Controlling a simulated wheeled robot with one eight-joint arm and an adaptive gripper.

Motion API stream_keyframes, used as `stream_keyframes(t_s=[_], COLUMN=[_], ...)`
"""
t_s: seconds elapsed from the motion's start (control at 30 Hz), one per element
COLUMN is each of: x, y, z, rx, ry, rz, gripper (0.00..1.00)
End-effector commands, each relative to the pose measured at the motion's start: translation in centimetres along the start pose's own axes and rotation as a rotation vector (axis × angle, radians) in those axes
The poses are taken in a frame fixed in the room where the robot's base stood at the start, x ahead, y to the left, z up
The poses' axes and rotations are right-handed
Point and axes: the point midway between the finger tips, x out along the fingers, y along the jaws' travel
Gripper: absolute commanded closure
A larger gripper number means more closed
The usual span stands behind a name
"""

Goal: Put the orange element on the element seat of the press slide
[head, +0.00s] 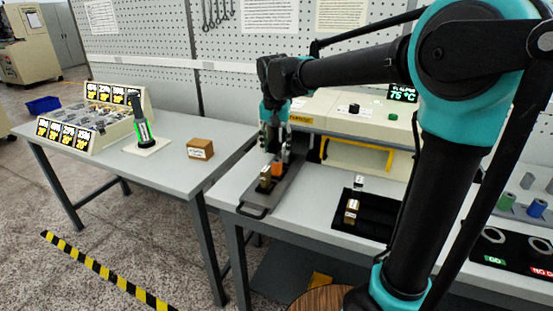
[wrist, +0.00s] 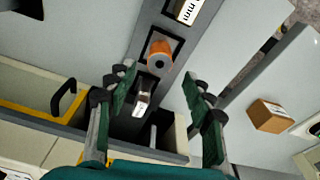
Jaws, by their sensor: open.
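The orange element (head: 278,168) stands on the dark grey press slide (head: 286,190), behind a brass-coloured block. In the wrist view the orange element (wrist: 158,60) shows its round end with a grey centre. It appears upright inside a black-edged square on the slide (wrist: 146,46); how deep it sits is unclear. My gripper (head: 276,153) is open just above it, pointing down. In the wrist view my gripper (wrist: 163,80) has its green-padded fingers spread wide, with the orange element ahead between their lines, not touched.
A labelled block (wrist: 187,10) sits on the slide's outer end. A small metal block (wrist: 141,102) lies near the press opening. The press (head: 345,125) with its yellow frame is close behind. A black tray (head: 370,212) is at right. A brown box (head: 200,149) stands on the left table.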

Motion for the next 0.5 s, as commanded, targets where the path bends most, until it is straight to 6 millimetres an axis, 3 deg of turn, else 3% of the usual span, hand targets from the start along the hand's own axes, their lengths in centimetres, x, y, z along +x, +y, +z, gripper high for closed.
stream_keyframes(t_s=[0.2, 0.5], x=[-3.4, -4.7], y=[0.0, 0.0], z=[0.0, 0.0], rx=[-0.001, 0.0], ry=[0.0, 0.0], rz=[0.0, 0.0], gripper=[0.48, 0.48])
